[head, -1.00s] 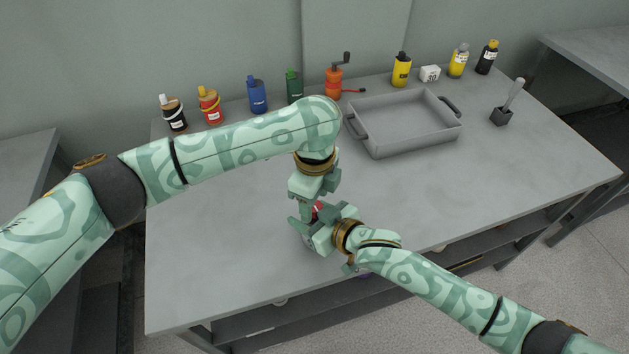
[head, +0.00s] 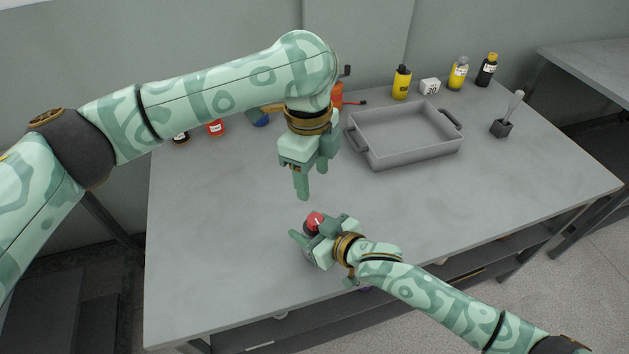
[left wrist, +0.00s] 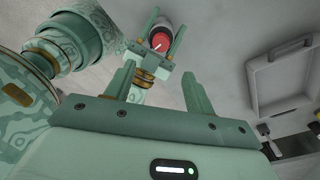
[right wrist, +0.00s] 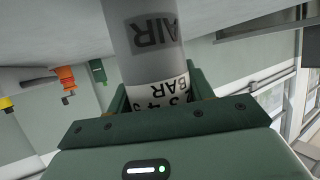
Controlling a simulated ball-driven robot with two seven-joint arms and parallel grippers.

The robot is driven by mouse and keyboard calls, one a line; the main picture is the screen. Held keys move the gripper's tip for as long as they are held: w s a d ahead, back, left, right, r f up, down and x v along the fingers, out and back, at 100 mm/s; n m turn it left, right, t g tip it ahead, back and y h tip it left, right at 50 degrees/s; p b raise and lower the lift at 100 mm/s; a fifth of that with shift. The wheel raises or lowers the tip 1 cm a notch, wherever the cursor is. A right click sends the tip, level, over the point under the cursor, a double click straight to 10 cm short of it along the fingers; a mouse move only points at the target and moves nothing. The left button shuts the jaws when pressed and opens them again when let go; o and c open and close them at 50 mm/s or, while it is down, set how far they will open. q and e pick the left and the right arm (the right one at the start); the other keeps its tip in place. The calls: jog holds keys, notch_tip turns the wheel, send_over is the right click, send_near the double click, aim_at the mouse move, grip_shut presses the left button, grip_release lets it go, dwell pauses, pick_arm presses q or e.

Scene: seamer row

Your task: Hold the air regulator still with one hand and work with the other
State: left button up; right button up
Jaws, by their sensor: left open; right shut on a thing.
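The air regulator has a red knob (head: 314,221) with a white mark on top. In the head view most of its body is hidden by my right gripper (head: 310,238), which is shut around it near the table's front. In the right wrist view its grey body (right wrist: 145,40) carries the letters AIR and a white band with numbers and BAR. My left gripper (head: 315,182) is open and empty, above and apart from the knob. The left wrist view shows the red knob (left wrist: 160,41) between my right gripper's fingers, beyond the open left fingers (left wrist: 158,85).
A grey tray (head: 373,160) with dark handles stands at the back middle. A yellow bottle (head: 401,83), a white block (head: 429,86) and other bottles line the back edge. The table's middle is clear.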

aim_at(313, 217)
pick_arm(q)
jog(key=w+a+f+g+h, duration=0.2)
jog(key=a+h, duration=0.2)
jog(key=shift+m+y, duration=0.3)
jog(key=x, duration=1)
jog(key=shift+d+f, duration=0.25)
jog(key=shift+f, duration=0.15)
